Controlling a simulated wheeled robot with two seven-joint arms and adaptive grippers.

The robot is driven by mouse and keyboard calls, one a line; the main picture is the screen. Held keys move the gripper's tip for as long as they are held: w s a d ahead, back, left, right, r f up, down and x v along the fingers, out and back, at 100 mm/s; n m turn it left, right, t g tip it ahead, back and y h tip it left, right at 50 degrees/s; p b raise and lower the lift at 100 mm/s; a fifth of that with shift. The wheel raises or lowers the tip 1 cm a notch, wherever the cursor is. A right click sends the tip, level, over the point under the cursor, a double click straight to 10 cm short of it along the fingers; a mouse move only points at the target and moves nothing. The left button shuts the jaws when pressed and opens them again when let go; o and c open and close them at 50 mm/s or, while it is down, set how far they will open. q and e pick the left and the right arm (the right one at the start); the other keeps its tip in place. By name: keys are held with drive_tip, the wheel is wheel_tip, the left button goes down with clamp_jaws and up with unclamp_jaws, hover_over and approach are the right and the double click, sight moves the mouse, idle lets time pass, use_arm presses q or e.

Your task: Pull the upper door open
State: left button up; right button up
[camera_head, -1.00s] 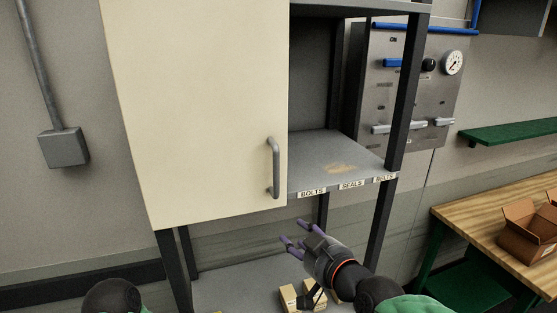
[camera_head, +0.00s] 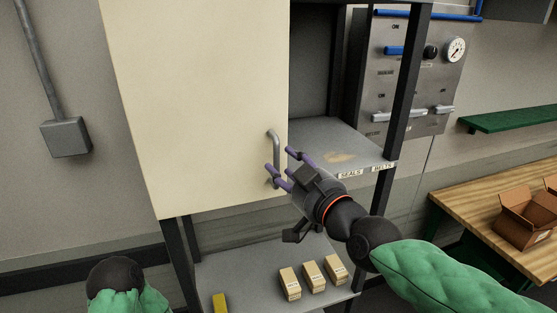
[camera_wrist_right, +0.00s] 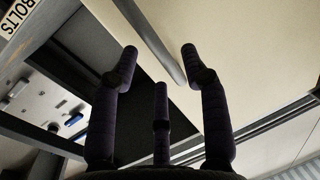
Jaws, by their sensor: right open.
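The upper door (camera_head: 195,110) is a cream panel and looks shut across the left part of the shelf unit. Its grey bar handle (camera_head: 274,150) stands upright near the door's right edge. My right gripper (camera_head: 279,163) is open, its purple fingers at the lower part of the handle. In the right wrist view, the handle (camera_wrist_right: 150,42) runs diagonally between the spread fingers (camera_wrist_right: 158,65); contact cannot be told. My left arm shows only at the bottom left, and its gripper is out of view.
A shelf (camera_head: 340,145) with labels lies right of the door. Small boxes (camera_head: 312,276) and a yellow item (camera_head: 219,302) sit on the lower shelf. A dark post (camera_head: 404,90) stands right of the gripper. A wooden table (camera_head: 475,208) holds open cartons (camera_head: 527,218).

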sight(278, 160)
drive_tip(key=shift+x, duration=1.75)
clamp_jaws()
